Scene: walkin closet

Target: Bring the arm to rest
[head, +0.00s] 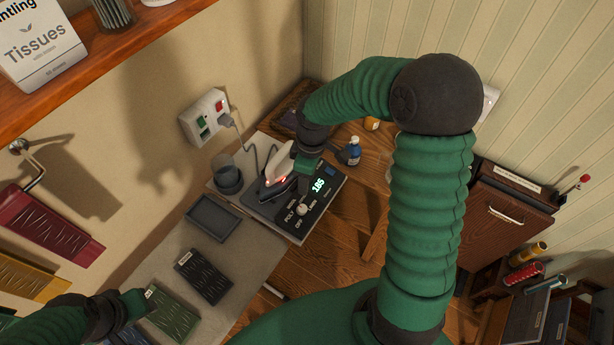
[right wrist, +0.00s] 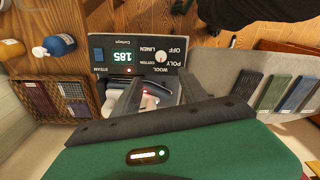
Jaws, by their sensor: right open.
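My right arm (head: 432,200) rises from the bottom of the head view and bends over to the left. Its right gripper (head: 318,160) is above the ironing station, close to the iron. In the right wrist view the right gripper (right wrist: 168,92) has its dark fingers spread apart, with the iron (right wrist: 150,101) showing between and beyond them. Whether they touch it I cannot tell. The iron (head: 278,166) has a lit red light and sits on the dark station (head: 275,222). My left gripper (head: 138,304) is at the bottom left; its jaw opening is unclear.
The station's display (head: 318,186) reads 185, with a dial (head: 302,209) beside it. A blue bottle (head: 353,150) stands behind the right gripper. A grey tray (head: 212,217) and dark slotted pads (head: 203,276) lie on the counter. A wooden shelf (head: 110,50) overhangs at upper left.

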